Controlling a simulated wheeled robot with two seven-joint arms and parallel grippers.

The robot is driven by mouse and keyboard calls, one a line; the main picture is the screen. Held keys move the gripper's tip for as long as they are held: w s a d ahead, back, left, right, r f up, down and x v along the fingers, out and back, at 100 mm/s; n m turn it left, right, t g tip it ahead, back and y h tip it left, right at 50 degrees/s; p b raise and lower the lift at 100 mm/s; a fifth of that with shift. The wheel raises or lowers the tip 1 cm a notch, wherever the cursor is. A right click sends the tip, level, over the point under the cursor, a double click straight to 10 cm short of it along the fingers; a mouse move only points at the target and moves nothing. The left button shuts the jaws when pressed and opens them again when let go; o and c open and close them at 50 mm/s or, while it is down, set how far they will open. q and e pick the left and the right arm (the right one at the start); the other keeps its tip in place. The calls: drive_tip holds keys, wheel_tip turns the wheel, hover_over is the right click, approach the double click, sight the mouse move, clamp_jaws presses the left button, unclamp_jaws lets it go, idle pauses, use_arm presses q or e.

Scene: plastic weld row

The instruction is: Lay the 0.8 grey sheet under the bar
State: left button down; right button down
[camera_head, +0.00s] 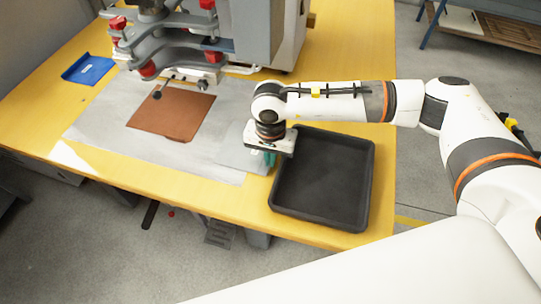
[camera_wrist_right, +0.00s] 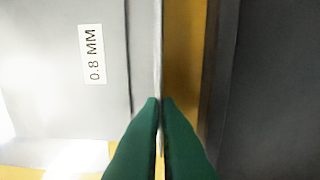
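The grey sheet (camera_wrist_right: 60,70) with a white "0.8 MM" label (camera_wrist_right: 92,53) fills the left of the right wrist view. In the head view a grey sheet (camera_head: 238,152) shows beside my right gripper, partly hidden by it. My right gripper (camera_wrist_right: 160,102) has green fingers closed together on a thin grey edge that seems to belong to this sheet. In the head view this gripper (camera_head: 268,158) is low, between the sheet and a black tray. The bar (camera_head: 190,78) is at the front of the welding machine, above a brown sheet (camera_head: 172,113). My left gripper is not in view.
The black tray (camera_head: 366,172) stands empty at the table's right front. A wide grey plate (camera_head: 105,133) lies under the brown sheet on the yellow table (camera_head: 45,115). A blue piece (camera_head: 88,70) lies at the left. The machine's grey arms (camera_head: 160,35) overhang the back.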

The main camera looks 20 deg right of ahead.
drive_tip(key=shift+f, duration=0.2)
drive_tip(key=c, duration=1.6)
unclamp_jaws()
drive_tip(key=shift+r, duration=0.1)
drive_tip(key=shift+c, duration=0.2)
wheel_tip(320, 180, up, 12)
drive_tip(key=b, duration=0.1)
drive_tip(key=shift+r, duration=0.15)
